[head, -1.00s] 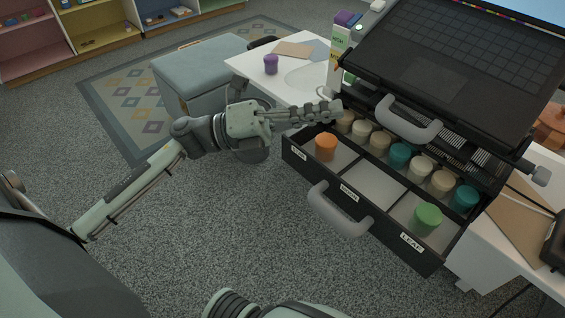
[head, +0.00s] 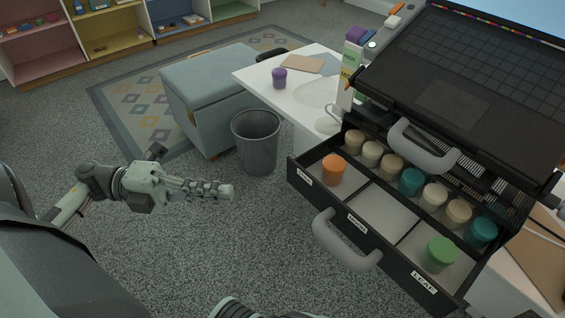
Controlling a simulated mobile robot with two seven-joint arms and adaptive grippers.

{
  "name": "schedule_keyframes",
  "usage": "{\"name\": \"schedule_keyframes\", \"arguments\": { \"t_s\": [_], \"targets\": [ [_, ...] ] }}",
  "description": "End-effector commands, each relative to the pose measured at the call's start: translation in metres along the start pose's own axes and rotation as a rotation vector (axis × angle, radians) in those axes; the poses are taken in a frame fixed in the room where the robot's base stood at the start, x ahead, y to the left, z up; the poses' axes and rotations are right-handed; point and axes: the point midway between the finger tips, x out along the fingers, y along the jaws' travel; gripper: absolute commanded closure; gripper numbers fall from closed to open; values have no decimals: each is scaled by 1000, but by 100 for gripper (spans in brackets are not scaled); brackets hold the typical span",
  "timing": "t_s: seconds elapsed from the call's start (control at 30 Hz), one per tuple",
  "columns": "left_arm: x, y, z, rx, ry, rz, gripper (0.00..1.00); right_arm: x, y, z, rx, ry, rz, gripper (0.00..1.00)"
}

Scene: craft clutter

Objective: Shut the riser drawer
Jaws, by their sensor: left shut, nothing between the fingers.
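The riser drawer (head: 303,179) is pulled open below the black riser (head: 450,95). It has labelled compartments and a grey handle (head: 345,245) on its front. An orange pot (head: 333,169) is in the left compartment and a green pot (head: 439,254) in the right one; the middle one is empty. My left gripper (head: 228,191) is shut and empty, over the carpet to the left of the drawer, apart from it. Of my right arm only a small part shows at the bottom edge; its gripper is out of view.
A row of beige and teal pots (head: 411,181) stands behind the drawer compartments. A dark bin (head: 256,140) and a blue-grey storage bench (head: 207,85) stand to the left. A purple pot (head: 279,79) stands on the white table (head: 262,75). Carpet in front of the drawer is clear.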

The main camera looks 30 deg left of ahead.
Motion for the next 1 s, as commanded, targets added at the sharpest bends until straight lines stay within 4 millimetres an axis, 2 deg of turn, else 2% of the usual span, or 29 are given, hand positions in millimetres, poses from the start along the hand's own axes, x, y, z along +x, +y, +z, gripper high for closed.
{"name": "schedule_keyframes", "arguments": {
  "t_s": [0.17,0.57,0.73,1.0],
  "targets": [
    [19,-1,-2,3,8,-1,100,0,0,-1,0,1,0,57],
    [102,-2,-2,4,6,-3,100,18,-5,4,-7,-16,-12,57],
    [118,-1,18,4,4,-2,100,24,-6,3,-8,-18,-14,57],
    [127,0,27,2,4,0,100,25,-6,0,-5,-10,-16,57]
  ]
}}
